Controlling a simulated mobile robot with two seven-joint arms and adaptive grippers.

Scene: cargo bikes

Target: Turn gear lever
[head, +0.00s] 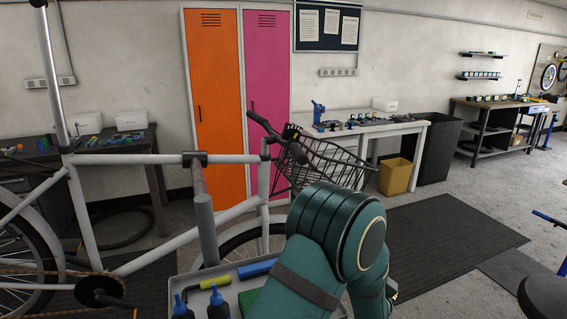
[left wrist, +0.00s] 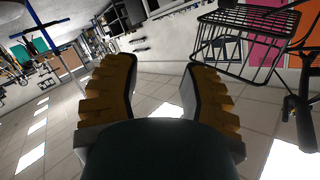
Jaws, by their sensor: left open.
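The grey bike's dark handlebar (head: 275,133) is at the centre of the head view, behind a wire basket (head: 325,160). A small dark fitting (head: 291,131) sits on the bar; I cannot tell whether it is the gear lever. My left gripper (left wrist: 163,68) is open and empty in the left wrist view, which is upside down. The basket (left wrist: 245,38) and part of the handlebar (left wrist: 302,105) show there at the right, apart from the fingers. A teal arm of mine fills the lower middle of the head view, with its gripper hidden. My right gripper is not seen.
A grey tray (head: 187,285) with bottles and tools lies in front of the bike. Orange (head: 212,80) and pink (head: 266,70) lockers stand behind it. A white workbench (head: 400,128), yellow bin (head: 395,176) and dark bin (head: 438,148) are at the right. The floor mat (head: 450,240) is clear.

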